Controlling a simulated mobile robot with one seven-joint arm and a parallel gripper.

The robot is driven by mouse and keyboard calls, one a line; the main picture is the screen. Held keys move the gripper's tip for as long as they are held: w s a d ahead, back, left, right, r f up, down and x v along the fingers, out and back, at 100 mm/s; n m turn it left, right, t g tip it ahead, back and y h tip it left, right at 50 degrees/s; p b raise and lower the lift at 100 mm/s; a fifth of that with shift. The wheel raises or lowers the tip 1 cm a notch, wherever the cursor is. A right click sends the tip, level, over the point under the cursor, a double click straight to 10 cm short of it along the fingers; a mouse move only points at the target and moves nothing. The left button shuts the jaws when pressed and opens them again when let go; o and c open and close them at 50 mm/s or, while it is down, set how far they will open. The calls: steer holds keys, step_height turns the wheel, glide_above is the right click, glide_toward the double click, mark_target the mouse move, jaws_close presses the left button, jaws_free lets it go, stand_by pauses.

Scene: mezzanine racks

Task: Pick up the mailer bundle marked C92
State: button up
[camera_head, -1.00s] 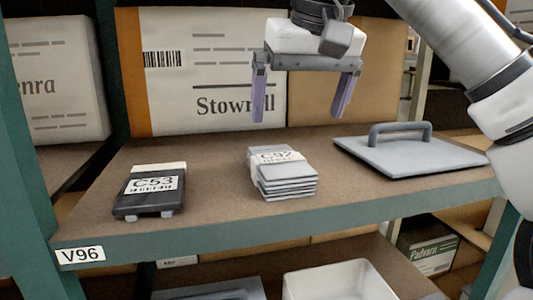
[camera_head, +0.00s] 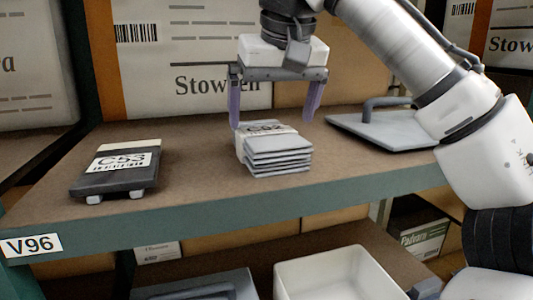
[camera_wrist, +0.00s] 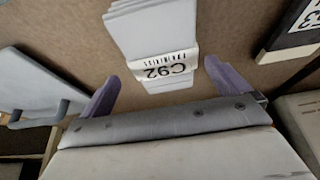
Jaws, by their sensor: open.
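The mailer bundle marked C92 (camera_head: 275,150) is a stack of pale grey mailers with a white label band, lying on the brown shelf. It also shows in the wrist view (camera_wrist: 150,30), with its C92 label facing the camera. My gripper (camera_head: 274,118) is open and empty, its two purple fingers pointing down just above and behind the bundle. In the wrist view the fingers (camera_wrist: 162,85) spread wider than the bundle's labelled end, one toward each side. I cannot tell the exact height gap between fingertips and bundle.
A dark item marked C53 (camera_head: 118,170) lies on the shelf to the left. A grey plate with a handle (camera_head: 375,130) lies to the right. Large cartons (camera_head: 190,90) stand behind. The shelf edge (camera_head: 200,218) carries a V96 tag. A white bin (camera_head: 335,275) sits below.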

mark_target(266, 131)
steer(key=shift+a+x, duration=0.15)
steer(key=shift+x, duration=1.2)
steer(key=shift+a+x, duration=0.2)
steer(key=shift+x, duration=1.15)
steer(key=shift+w+r, duration=0.1)
steer(key=shift+r, duration=0.05)
steer(key=c, duration=0.8)
